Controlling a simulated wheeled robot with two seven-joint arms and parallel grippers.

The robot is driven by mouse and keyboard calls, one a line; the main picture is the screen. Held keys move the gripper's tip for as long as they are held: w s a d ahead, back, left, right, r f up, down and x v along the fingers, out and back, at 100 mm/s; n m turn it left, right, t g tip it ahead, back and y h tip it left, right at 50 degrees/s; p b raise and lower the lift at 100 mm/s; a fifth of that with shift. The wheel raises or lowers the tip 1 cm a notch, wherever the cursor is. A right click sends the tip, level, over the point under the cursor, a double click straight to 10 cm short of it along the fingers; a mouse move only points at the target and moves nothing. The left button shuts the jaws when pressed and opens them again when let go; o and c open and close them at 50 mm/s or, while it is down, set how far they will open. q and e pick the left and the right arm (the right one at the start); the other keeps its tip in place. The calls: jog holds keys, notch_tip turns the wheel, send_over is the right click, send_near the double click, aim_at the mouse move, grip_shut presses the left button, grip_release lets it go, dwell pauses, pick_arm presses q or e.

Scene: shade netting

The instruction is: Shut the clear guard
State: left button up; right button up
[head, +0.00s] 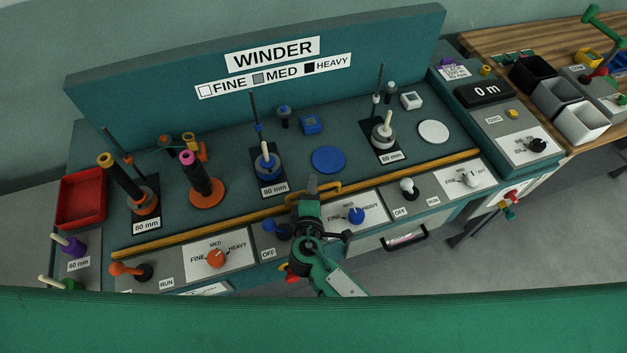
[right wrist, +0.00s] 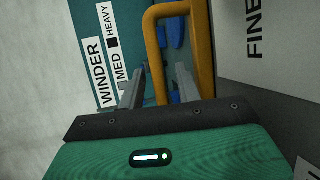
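The guard's clear panel cannot be made out in either view. A long orange-yellow bar (head: 200,229) runs along the front edge of the winder's top in the head view, with a loop handle (head: 330,187) near its middle. My right gripper (head: 312,186) is at this handle, above the front control panel. In the right wrist view, the orange handle (right wrist: 158,60) passes between the two spread fingers of my right gripper (right wrist: 160,88). I see a gap beside the handle, so the fingers look open around it. My left gripper is not in view.
The winder's top holds several spindles, such as a blue one (head: 267,165), and a blue disc (head: 329,160). A red tray (head: 81,199) stands at the left. Knobs and levers, such as an orange knob (head: 215,258), line the front panel. A wooden bench (head: 540,37) with bins stands right.

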jog(key=shift+w+f, duration=0.1)
jog(key=shift+w, duration=0.45)
jog(key=shift+w+f, duration=0.15)
jog(key=shift+w, duration=0.25)
jog(key=shift+d, duration=0.1)
grip_shut()
notch_tip(320, 180, up, 22)
jog(key=p, duration=1.3)
jog(key=shift+f+p, duration=0.2)
jog(key=shift+p, duration=0.15)
jog(key=shift+w+r, duration=0.1)
jog(key=shift+w, duration=0.05)
jog(key=shift+c, duration=0.2)
grip_release()
jog(key=shift+o, duration=0.2)
